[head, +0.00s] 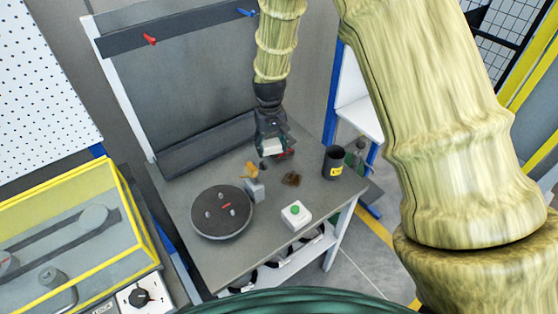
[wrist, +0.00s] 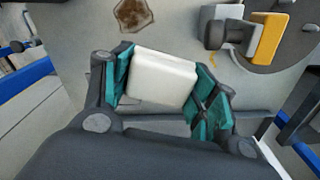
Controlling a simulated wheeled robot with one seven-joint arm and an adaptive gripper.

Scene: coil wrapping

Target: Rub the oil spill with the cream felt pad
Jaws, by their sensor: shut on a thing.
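The cream felt pad (head: 271,147) is a pale block held between the fingers of my gripper (head: 268,141). In the wrist view the pad (wrist: 162,78) sits between the two teal-lined fingers of my gripper (wrist: 165,85), which is shut on it. The oil spill (head: 292,179) appears as a small dark brown patch on the grey table, nearer the front than my gripper and a little right. It also shows at the top of the wrist view (wrist: 132,14). The pad is apart from the patch in the picture; its exact height above the table is unclear.
A dark round turntable (head: 222,224) stands front left. A grey block (head: 255,190) with an orange piece (head: 250,171) lies between it and the spill. A green-button box (head: 295,214) is at the front edge. A black cup (head: 334,162) stands right. The table (head: 325,195) is bare beside the spill.

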